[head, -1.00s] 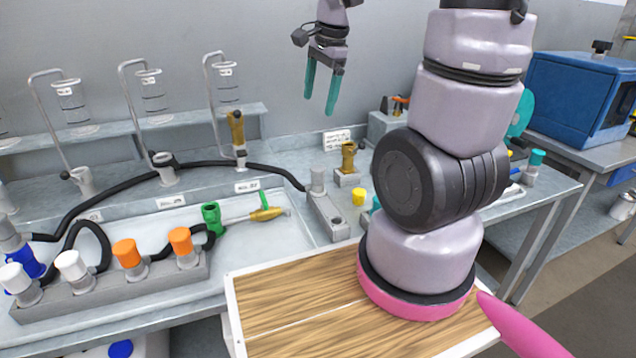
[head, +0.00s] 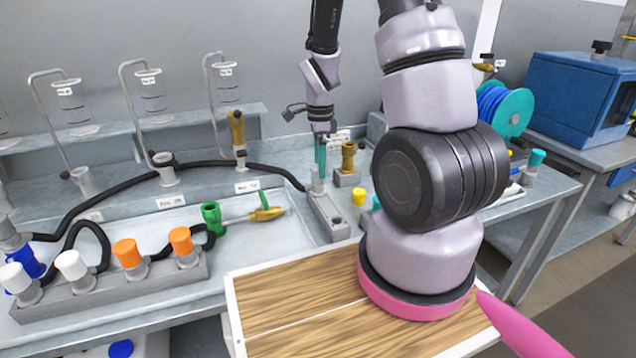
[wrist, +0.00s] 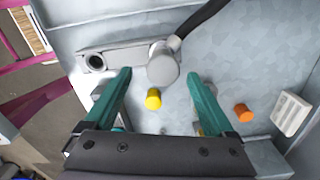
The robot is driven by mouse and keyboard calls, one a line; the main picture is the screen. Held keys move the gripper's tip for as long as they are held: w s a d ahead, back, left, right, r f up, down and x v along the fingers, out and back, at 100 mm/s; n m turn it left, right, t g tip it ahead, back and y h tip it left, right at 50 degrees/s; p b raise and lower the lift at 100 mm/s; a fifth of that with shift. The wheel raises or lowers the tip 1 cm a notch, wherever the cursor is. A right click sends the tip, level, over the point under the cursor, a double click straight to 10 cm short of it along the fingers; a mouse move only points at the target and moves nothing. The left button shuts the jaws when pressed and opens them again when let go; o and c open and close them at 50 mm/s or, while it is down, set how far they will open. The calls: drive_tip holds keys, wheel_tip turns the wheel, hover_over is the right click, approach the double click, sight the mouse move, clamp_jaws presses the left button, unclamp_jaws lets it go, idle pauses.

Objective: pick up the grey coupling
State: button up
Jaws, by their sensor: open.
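The grey coupling (head: 317,182) is a short grey cylinder standing upright on one end of a grey block (head: 329,216), with a black hose running up to it. In the wrist view the coupling (wrist: 163,66) shows between and just beyond my fingertips. My gripper (head: 320,170) points down with its teal fingers apart, over the coupling. In the wrist view my gripper (wrist: 158,76) is open and empty. I cannot tell exactly how much height is left between fingertips and coupling.
A yellow cap (head: 358,197) and a brass fitting (head: 348,160) stand to the right of the block. A black hose (head: 262,167) runs left along the bench. A green fitting (head: 212,216) lies in the tray at left. A wooden board (head: 290,300) is in front.

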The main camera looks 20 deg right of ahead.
sight(318, 184)
drive_tip(key=f, duration=0.4)
drive_tip(key=shift+w+a+f, duration=0.15)
drive_tip(key=shift+w+f, duration=0.05)
drive_tip(key=shift+f, duration=0.2)
clamp_jaws()
